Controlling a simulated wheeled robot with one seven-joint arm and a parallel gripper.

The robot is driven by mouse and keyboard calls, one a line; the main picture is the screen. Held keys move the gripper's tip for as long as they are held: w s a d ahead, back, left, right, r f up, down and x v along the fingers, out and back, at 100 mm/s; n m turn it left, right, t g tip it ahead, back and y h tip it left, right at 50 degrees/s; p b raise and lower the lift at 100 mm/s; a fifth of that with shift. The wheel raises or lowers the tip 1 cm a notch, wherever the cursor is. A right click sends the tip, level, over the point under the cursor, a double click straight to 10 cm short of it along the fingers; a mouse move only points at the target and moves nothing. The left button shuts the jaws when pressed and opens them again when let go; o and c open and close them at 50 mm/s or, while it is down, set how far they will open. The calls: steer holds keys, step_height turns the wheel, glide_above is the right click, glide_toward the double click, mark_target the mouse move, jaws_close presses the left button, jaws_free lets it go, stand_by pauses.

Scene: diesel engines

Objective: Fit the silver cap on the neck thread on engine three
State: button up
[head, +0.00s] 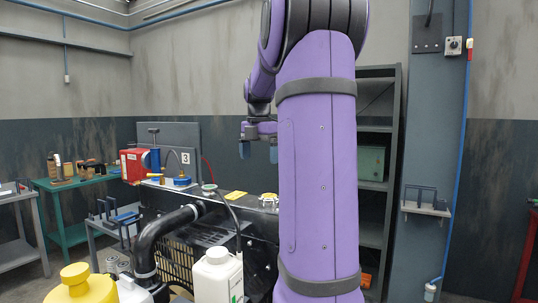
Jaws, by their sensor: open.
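My gripper (259,152) hangs open and empty above the engine, partly hidden by my own purple arm. The engine (158,213) carries a plate marked 3 (185,158) at its back. A small round pale-and-yellow piece (268,198) lies on the engine top below my gripper, close to my arm. I cannot tell whether it is the silver cap.
A white jug (217,277) and a yellow-capped container (75,283) stand in front. A black hose (160,233) curves over the engine's near side. A red box (133,165) and a blue cylinder (151,160) stand at the back left. A dark shelf (393,150) stands right of my arm.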

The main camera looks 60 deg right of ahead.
steer(key=shift+n, duration=0.7)
steer(key=shift+s+d+f, duration=0.2)
steer(key=shift+d+f, duration=0.4)
steer(key=shift+f, duration=1.3)
steer(key=shift+s+d+f, duration=0.2)
steer(key=shift+d+f, duration=0.35)
steer(key=shift+f, duration=1.3)
steer(key=shift+s+d+f, duration=0.2)
steer(key=shift+d+f, duration=0.4)
steer(key=shift+f, duration=1.3)
steer(key=c, duration=1.3)
steer(key=shift+r, duration=2.55)
steer(key=shift+w, duration=0.1)
